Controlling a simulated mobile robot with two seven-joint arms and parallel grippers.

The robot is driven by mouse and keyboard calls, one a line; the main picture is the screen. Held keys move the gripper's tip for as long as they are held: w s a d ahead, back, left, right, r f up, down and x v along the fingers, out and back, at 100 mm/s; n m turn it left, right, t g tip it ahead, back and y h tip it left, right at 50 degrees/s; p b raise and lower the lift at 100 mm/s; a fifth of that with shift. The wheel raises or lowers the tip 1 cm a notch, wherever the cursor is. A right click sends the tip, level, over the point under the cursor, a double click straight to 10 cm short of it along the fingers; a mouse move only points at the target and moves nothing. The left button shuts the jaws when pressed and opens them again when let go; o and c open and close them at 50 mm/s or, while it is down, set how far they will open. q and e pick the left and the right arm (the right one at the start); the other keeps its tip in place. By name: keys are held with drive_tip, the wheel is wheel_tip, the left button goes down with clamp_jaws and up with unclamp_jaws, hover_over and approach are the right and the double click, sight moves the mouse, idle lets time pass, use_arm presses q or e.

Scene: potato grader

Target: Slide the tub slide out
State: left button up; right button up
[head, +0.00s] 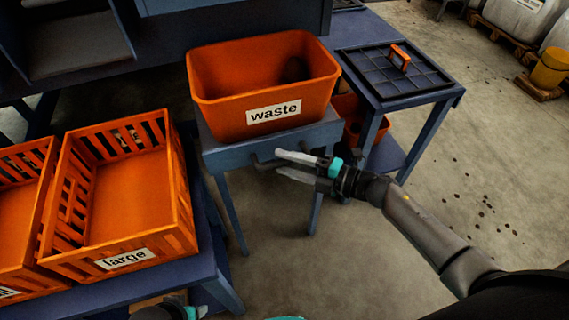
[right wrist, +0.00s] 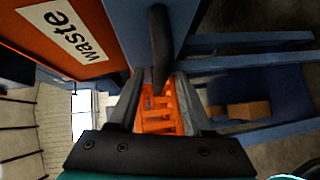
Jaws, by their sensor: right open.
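The orange waste tub (head: 262,85) stands on a blue-grey slide (head: 215,158) on legs. A dark handle (head: 262,164) sticks out from the slide's front. My right gripper (head: 280,163) is open at this handle. In the right wrist view, the dark handle (right wrist: 160,45) reaches down between the open fingertips (right wrist: 158,75); whether they touch it I cannot tell. The tub's label shows at the upper left there. A dark and teal part of my left arm (head: 180,312) shows at the bottom edge of the head view, with its fingers not clear.
An orange crate labelled large (head: 140,205) stands on a blue bench at the left, beside another crate. A small blue table (head: 385,75) with a dark gridded top stands at the right. An orange bin sits below, behind the slide. Floor in front is clear.

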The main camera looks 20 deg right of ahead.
drive_tip(key=shift+w+a, duration=0.3)
drive_tip(key=shift+a, duration=0.05)
clamp_jaws()
idle(1.3)
